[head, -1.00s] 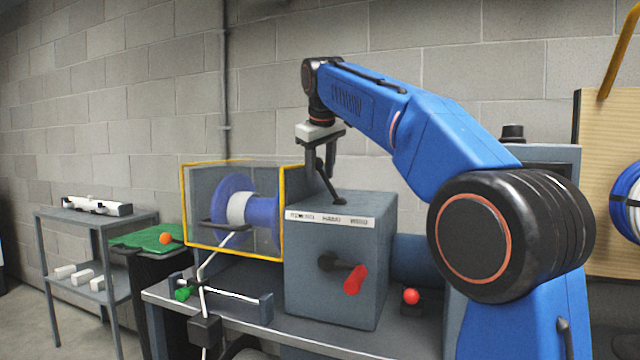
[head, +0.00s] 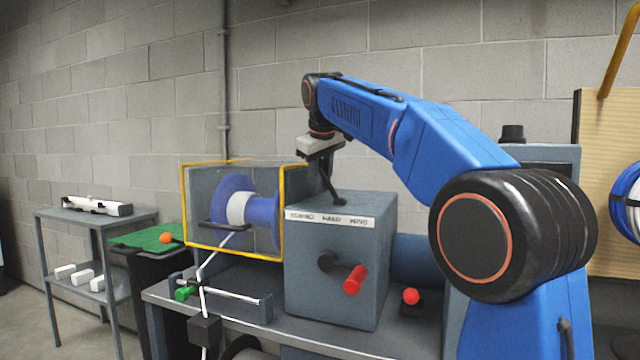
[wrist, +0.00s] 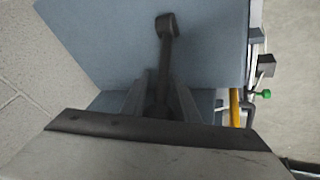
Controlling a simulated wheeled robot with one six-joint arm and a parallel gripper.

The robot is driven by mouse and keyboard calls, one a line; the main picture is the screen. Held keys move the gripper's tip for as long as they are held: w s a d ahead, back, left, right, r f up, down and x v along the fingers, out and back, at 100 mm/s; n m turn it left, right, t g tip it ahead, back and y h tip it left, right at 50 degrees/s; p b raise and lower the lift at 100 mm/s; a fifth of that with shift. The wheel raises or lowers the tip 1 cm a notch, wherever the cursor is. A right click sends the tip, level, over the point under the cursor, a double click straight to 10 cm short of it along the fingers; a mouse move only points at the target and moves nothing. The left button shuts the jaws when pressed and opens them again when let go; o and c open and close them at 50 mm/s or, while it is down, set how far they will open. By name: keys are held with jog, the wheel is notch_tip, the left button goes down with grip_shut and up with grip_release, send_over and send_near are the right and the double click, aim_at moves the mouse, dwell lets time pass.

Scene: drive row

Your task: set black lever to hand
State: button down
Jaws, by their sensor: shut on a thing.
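The black lever (head: 328,183) rises from a pivot on top of the grey-blue box and leans up and to the left in the head view. My gripper (head: 322,160) is over the box top, shut on the upper part of the lever. In the wrist view the lever (wrist: 165,65) runs from its pivot into the space between the fingers of my gripper (wrist: 162,105). The white label strip (head: 330,218) on the box's front edge carries three words; the middle one looks like HAND. The lever's upper end is hidden between the fingers.
A red-handled crank (head: 354,280) sticks out of the box front (head: 325,300). A yellow-framed clear guard (head: 232,163) around a blue spool (head: 232,200) stands close on the left. A red knob (head: 411,296) is on the bench to the right. Wall space above is clear.

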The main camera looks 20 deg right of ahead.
jog(key=shift+s+d+r+m+t+y, duration=0.4)
jog(key=shift+s+d+r+t+y, duration=0.25)
jog(key=shift+d+r+t+y, duration=0.4)
jog(key=shift+s+d+r+m+t+y, duration=0.1)
jog(key=shift+s+d+m+t+y, duration=0.15)
jog(key=shift+t+y, duration=0.3)
jog(key=shift+s+d+r+m+t+y, duration=0.1)
jog(key=shift+s+d+m+t+y, duration=0.1)
jog(key=shift+t+y, duration=0.3)
jog(key=c, duration=1.5)
grip_release()
jog(key=v, duration=1.7)
jog(key=shift+d+r, duration=0.2)
jog(key=shift+d, duration=0.05)
